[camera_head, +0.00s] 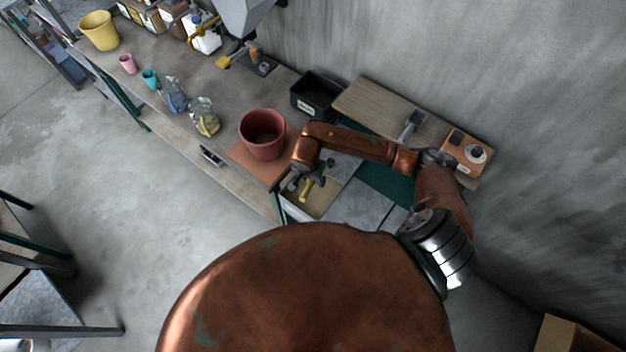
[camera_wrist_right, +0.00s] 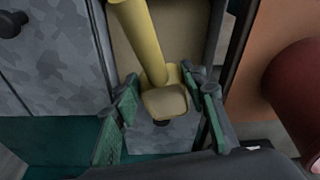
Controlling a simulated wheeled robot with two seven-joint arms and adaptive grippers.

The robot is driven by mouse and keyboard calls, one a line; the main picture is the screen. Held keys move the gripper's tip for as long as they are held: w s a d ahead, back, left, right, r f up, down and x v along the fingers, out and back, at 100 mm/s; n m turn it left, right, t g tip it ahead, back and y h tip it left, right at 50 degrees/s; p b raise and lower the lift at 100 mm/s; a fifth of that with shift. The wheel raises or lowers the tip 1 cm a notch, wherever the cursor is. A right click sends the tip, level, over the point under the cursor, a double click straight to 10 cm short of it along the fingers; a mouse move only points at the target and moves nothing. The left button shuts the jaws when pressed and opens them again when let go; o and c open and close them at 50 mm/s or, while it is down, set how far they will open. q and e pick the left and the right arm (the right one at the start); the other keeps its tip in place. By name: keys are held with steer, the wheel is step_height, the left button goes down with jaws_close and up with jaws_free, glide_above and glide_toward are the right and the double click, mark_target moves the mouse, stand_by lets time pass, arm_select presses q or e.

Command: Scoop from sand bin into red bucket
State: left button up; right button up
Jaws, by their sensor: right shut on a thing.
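My right gripper (camera_head: 308,183) is over the sand bin (camera_head: 325,207) and shut on a yellow scoop (camera_head: 307,190). In the right wrist view the scoop (camera_wrist_right: 146,45) extends upward from between the green-padded fingers (camera_wrist_right: 165,100), over the tan inside of the bin (camera_wrist_right: 188,30). The scoop's far end is out of that view, so its load cannot be told. The red bucket (camera_head: 263,140) stands upright just left of the bin, apart from the gripper, and its side (camera_wrist_right: 300,95) shows at the right wrist view's right edge. My left gripper is not in view.
A black bin (camera_head: 315,97) stands behind the bucket. An orange device (camera_head: 467,152) sits at the right by the wall.

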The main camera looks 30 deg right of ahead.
steer(key=shift+r+t+h+p, duration=0.5)
steer(key=shift+r+h+p, duration=0.1)
steer(key=shift+r, duration=1.1)
steer(key=shift+s, duration=0.1)
